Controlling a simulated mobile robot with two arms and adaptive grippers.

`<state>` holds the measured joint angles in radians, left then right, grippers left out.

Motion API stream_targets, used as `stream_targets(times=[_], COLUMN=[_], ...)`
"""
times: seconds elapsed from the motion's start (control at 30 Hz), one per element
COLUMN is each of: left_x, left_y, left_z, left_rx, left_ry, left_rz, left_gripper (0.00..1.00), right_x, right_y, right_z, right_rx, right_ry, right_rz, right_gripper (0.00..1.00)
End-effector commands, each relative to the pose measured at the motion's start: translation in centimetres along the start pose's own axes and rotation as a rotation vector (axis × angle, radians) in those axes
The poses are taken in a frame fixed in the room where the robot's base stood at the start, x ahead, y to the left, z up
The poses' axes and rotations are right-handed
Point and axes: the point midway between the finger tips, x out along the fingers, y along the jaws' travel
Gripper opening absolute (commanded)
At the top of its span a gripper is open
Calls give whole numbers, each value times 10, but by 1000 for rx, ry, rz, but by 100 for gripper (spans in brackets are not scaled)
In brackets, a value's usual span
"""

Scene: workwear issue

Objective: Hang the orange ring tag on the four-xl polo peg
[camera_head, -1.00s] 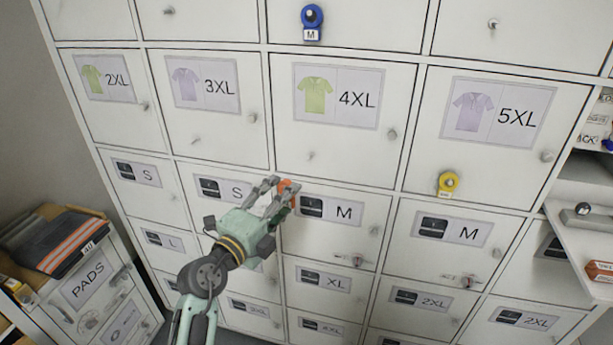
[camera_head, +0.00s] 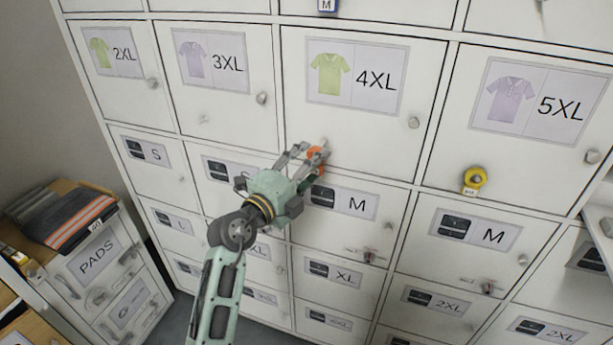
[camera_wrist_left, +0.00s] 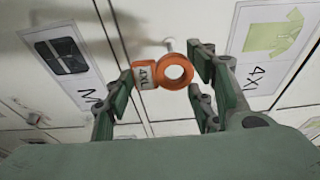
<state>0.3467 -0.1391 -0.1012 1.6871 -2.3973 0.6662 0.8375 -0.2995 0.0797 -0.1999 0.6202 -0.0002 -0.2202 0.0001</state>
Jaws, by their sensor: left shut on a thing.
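My left gripper (camera_head: 310,160) is shut on the orange ring tag (camera_head: 316,153), in front of the lower part of the 4XL polo door (camera_head: 300,120). In the left wrist view the tag (camera_wrist_left: 174,71) is an orange ring with a small label reading 4XL, held between the two fingers (camera_wrist_left: 165,78). The peg of the 4XL polo door (camera_head: 325,143) is just above the ring in the head view. My right gripper is not in view.
A yellow ring tag (camera_head: 474,181) hangs on the 5XL polo door (camera_head: 520,150). Door knobs such as the 4XL knob (camera_head: 414,123) stick out. A PADS drawer unit (camera_head: 95,262) stands at the left.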

Motion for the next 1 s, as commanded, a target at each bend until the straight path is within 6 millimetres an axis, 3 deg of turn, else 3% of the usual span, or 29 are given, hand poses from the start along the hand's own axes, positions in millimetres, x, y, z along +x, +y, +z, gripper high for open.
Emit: stream_targets(times=[0.83, 1.0], left_x=[44, 53], left_y=[6, 6], left_z=[12, 14], left_rx=[0, -1], left_ry=[-1, 0], left_rz=[-1, 2], left_gripper=[37, 37], right_x=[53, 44], right_y=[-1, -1], right_z=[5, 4], right_rx=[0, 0], right_ry=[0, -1], right_rz=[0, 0], right_gripper=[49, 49])
